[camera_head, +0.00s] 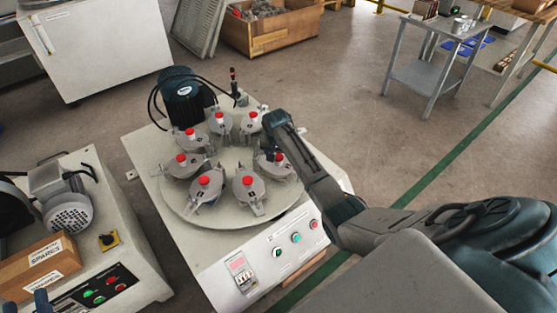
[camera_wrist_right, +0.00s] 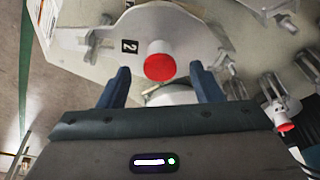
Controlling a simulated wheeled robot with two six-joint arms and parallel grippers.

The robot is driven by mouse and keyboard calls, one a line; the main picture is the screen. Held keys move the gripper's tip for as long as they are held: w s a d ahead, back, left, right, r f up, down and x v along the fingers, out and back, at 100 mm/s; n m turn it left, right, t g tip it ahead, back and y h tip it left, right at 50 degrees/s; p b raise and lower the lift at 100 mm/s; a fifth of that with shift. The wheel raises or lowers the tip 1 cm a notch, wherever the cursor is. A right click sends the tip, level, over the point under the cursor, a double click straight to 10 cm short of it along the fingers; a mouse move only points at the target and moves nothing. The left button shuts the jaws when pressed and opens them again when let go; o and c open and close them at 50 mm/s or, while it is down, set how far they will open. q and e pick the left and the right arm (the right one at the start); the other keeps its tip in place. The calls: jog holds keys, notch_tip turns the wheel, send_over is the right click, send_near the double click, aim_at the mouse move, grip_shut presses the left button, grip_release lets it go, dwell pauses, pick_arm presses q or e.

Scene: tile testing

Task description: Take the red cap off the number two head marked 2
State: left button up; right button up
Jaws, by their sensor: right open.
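The number two head (camera_wrist_right: 100,38), a grey metal head with a "2" label (camera_wrist_right: 130,46), fills the upper part of the right wrist view. Its red cap (camera_wrist_right: 160,67) with a white side sits on it. My right gripper (camera_wrist_right: 160,78) is open and empty, with one blue finger on each side of the cap in the picture; I cannot tell if either touches it. In the head view, my right gripper (camera_head: 277,120) is over the right side of the round machine and partly hides a head there with a red cap (camera_head: 279,156). Blue tips of my left gripper (camera_head: 26,304) show at the bottom left edge.
Several other red-capped heads stand around the turntable (camera_head: 220,218), close to each other. A blue motor (camera_head: 184,98) and a thin post (camera_head: 233,82) stand behind them. The control panel (camera_head: 278,243) is in front. Another machine with a SPARES box (camera_head: 42,265) is at left.

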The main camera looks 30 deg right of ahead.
jog(key=shift+f, duration=0.35)
jog(key=shift+c, duration=0.2)
jog(key=c, duration=1)
jog(key=shift+w+r, duration=0.1)
